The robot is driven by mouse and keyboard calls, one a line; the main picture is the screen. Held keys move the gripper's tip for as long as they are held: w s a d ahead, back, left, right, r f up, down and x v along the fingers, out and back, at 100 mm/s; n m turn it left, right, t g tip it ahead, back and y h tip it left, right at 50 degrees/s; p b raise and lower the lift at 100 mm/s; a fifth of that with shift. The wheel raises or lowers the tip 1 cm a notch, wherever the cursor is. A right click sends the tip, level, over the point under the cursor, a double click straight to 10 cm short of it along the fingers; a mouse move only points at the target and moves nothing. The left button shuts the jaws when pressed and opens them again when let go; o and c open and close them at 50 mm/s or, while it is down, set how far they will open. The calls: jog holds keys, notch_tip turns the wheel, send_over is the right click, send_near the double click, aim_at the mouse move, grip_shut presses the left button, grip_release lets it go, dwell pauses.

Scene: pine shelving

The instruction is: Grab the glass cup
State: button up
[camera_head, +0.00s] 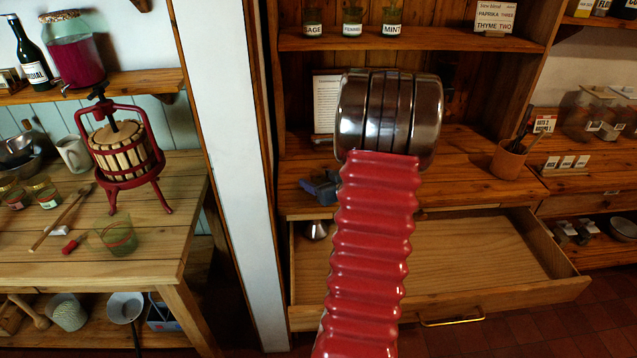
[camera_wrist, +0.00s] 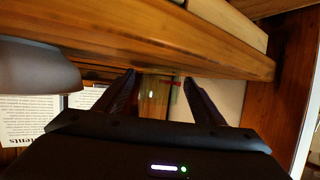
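A clear, greenish glass cup (camera_head: 118,238) stands near the front edge of the left wooden table (camera_head: 75,262). My arm reaches up in the middle of the head view, well to the right of the cup, and hides my gripper there. I cannot make out the glass cup in the wrist view.
A red press (camera_head: 120,155) stands behind the cup, with a red-handled tool (camera_head: 75,243) to its left. A white post (camera_head: 228,150) stands between table and shelving. An open, mostly bare drawer (camera_head: 480,255) juts out at right. A rounded grey thing (camera_wrist: 35,68) is close by in the wrist view.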

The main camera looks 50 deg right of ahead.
jog(key=c, duration=1.1)
notch_tip(320, 180, up, 10)
dwell(0.4)
dwell(0.5)
